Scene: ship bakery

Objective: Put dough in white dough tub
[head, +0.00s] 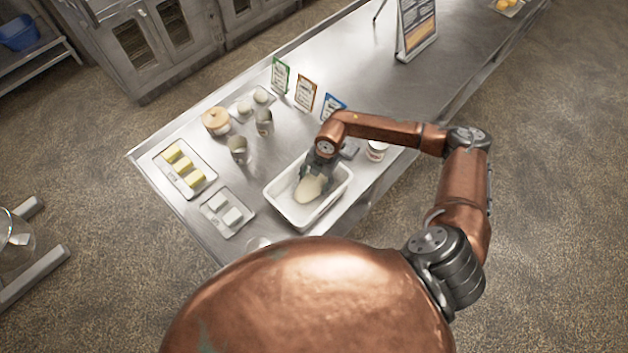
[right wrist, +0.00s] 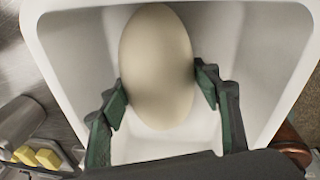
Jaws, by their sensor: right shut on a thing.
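The dough (head: 311,188) is a pale, smooth oval lump. It is over the inside of the white dough tub (head: 343,190), which stands on the metal counter. My right gripper (head: 318,175) reaches down into the tub and is shut on the dough. In the right wrist view the dough (right wrist: 157,65) sits between the two dark green fingers of the gripper (right wrist: 158,90), with the white tub (right wrist: 60,60) around it. I cannot tell whether the dough touches the tub's floor. My left gripper is not in view.
Left of the tub are a tray with white blocks (head: 233,216), a tray with yellow blocks (head: 195,176), metal canisters (head: 239,150) and a wooden-lidded jar (head: 215,121). A small jar (head: 376,150) stands right of the tub. Cards (head: 305,92) stand behind. The counter's far part is largely clear.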

